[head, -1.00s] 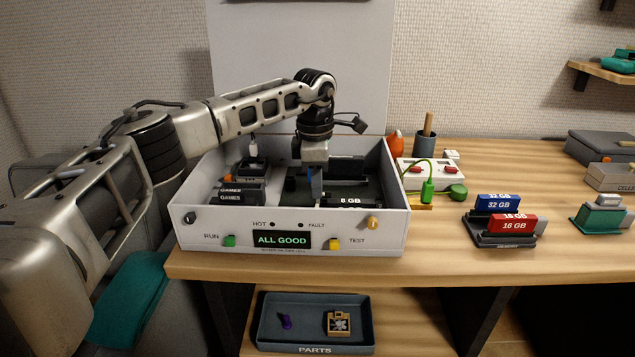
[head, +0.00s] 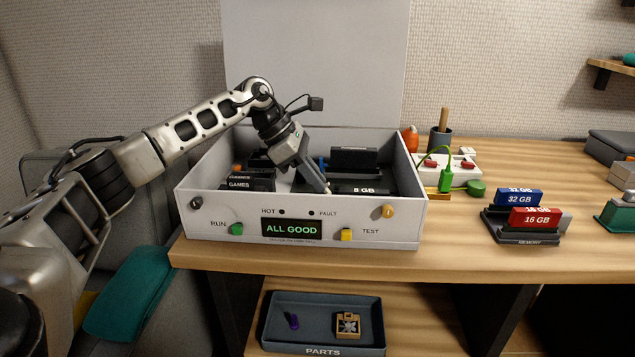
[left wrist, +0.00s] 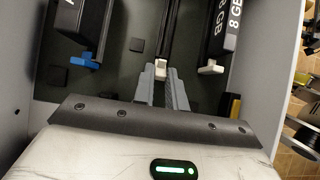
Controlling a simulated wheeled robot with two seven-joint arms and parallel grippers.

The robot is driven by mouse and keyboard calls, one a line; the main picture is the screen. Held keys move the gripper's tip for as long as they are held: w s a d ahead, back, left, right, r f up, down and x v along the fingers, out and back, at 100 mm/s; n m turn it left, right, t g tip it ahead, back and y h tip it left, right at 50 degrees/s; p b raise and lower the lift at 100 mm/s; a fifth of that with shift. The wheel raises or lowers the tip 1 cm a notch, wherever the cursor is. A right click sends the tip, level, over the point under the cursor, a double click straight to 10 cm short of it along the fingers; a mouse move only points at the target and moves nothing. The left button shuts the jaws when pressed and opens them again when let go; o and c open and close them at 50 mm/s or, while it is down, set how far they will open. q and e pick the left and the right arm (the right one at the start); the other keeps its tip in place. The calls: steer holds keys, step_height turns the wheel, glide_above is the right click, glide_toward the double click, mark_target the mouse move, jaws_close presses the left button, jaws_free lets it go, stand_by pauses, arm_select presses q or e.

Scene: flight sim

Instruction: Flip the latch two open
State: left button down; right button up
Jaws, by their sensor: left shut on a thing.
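The open computer case (head: 213,207) stands on the bench, its panel reading ALL GOOD. My left gripper (head: 325,186) reaches into it, tilted down and to the right. In the left wrist view its narrow fingers (left wrist: 161,76) are shut on a small white latch (left wrist: 160,66) at the end of a dark, empty-looking slot. To its right is another white latch (left wrist: 210,69) at the end of the 8 GB module (left wrist: 228,40). To its left is a blue latch (left wrist: 84,61) by another dark module. No latch number is readable. My right gripper is not in view.
The case's front wall is close to the gripper. Dark cartridges labelled GAMES (head: 240,184) sit at the left inside. Blue and red memory modules (head: 535,218) stand in a holder to the right. A PARTS tray (head: 280,338) lies on the lower shelf.

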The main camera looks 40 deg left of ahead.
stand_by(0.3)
arm_select(q)
steer(key=c, duration=1.4)
jaws_free()
steer(key=shift+c, duration=0.2)
steer(key=p+v, duration=0.1)
steer(key=v, duration=1.5)
steer(key=shift+s+a+f, duration=0.2)
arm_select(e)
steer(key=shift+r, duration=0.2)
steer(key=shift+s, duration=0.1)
